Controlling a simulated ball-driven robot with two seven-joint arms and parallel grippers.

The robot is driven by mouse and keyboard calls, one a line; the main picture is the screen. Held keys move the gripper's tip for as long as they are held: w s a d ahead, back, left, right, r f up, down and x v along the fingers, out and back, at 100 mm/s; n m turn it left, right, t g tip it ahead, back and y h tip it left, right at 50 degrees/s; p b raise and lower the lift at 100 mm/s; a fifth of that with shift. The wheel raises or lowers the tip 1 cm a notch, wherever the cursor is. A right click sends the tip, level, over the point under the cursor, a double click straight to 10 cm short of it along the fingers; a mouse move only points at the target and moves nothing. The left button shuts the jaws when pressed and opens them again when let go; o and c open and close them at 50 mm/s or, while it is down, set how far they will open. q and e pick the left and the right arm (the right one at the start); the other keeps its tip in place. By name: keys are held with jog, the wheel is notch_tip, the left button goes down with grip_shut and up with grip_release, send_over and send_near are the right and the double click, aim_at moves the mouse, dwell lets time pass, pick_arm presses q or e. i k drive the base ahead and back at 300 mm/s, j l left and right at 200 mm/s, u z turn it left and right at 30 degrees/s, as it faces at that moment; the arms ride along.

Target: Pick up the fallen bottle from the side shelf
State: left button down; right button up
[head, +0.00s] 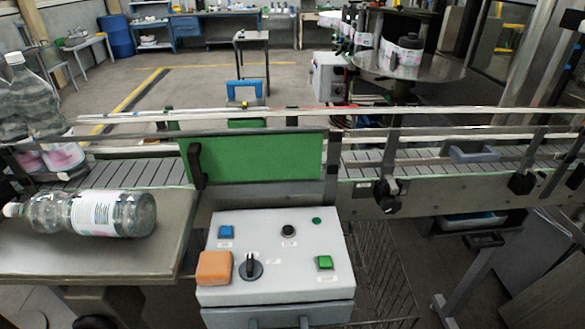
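The fallen bottle (95,213) lies on its side on the grey side shelf (95,262) at the left of the head view. It is clear plastic with a white, pink and teal label. Its white cap (11,210) points left and its base points right, near the shelf's right part. The bottle lies in front of the conveyor and nothing covers it. Neither of my grippers can be made out in this view, and nothing is seen touching the bottle.
Upright bottles (40,105) stand on the conveyor (125,172) behind the shelf at the far left. A green panel (258,168) and guide rails border the belt. A control box (275,265) with buttons and an orange block (214,268) stands right of the shelf.

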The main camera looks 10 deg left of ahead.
aim_at(130, 214)
jog(key=u, duration=1.75)
